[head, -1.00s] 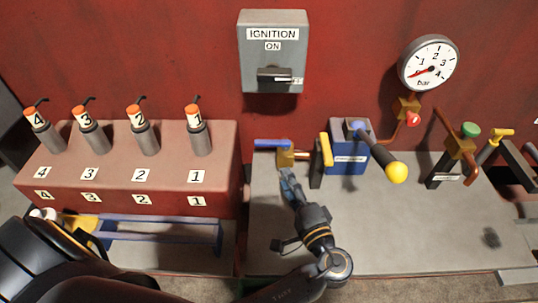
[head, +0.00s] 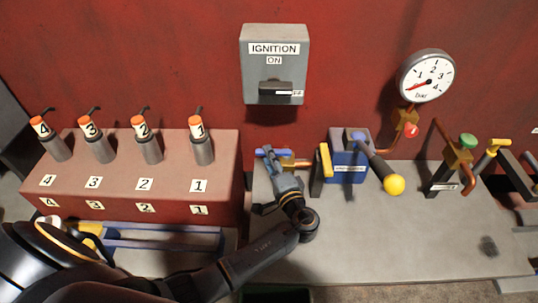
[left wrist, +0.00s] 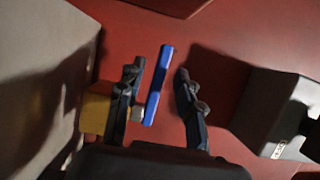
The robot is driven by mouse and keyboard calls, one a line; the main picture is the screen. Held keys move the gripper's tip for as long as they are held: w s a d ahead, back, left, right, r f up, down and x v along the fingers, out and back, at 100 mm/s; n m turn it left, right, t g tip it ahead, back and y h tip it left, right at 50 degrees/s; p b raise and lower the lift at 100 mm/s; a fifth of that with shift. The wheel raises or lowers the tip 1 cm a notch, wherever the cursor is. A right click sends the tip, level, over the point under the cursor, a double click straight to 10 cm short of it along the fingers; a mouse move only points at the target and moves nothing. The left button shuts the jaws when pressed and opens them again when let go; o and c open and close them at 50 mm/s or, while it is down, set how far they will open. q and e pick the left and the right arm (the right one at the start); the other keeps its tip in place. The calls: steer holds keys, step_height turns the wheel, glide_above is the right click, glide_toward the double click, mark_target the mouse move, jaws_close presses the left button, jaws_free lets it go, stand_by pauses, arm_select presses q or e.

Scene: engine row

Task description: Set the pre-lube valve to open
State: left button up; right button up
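A valve with a blue lever (head: 283,152) and a brass body (head: 293,163) sits at the left end of the grey bench. My left gripper (head: 269,158) is at this lever in the head view. In the left wrist view, my left gripper (left wrist: 160,76) is open, with the blue lever (left wrist: 157,88) between its fingers, closer to the left finger. The brass body (left wrist: 97,112) lies beyond the left finger. Contact with the lever cannot be told. A yellow lever (head: 325,160) stands just right of this valve. I cannot read a pre-lube label on either. My right gripper is not in view.
A blue pump box (head: 348,165) with a yellow-knobbed handle (head: 393,184) stands to the right. A gauge (head: 427,76) and a green-knobbed valve (head: 467,141) are farther right. The red block (head: 120,170) with numbered levers is left. The bench front (head: 390,240) is clear.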

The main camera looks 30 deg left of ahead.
arm_select(q)
steer(key=shift+w+a, duration=0.2)
jaws_close()
steer(key=shift+f, duration=0.1)
